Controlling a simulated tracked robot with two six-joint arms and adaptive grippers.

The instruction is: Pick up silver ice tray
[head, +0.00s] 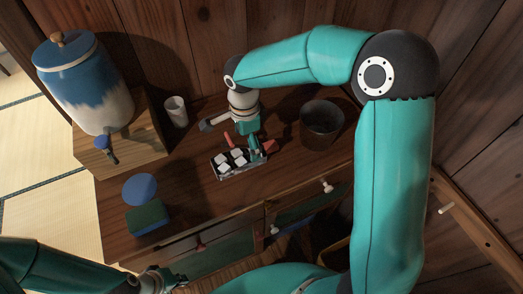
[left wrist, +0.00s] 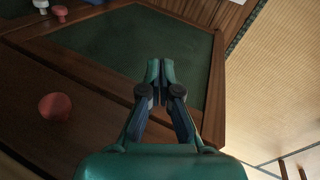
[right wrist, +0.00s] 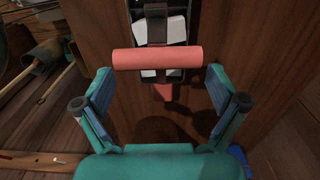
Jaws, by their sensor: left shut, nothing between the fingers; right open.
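The silver ice tray (head: 243,172) sits on the wooden cabinet top in the head view, with several white cubes in it. In the right wrist view part of the tray shows at the top with white cubes (right wrist: 160,74) and a red cylindrical handle (right wrist: 158,58). My right gripper (right wrist: 158,76) is open, its fingers apart on either side near the ends of the handle, not closed on it. In the head view the right gripper (head: 252,148) is above the tray's far side. My left gripper (left wrist: 159,68) is shut and empty, in front of the cabinet's green-panelled front.
A blue and white dispenser (head: 84,85) on a wooden stand (head: 130,150) is at left. A white cup (head: 176,111) and dark pot (head: 321,122) flank my right gripper. A red knob (left wrist: 55,106) is on the cabinet front.

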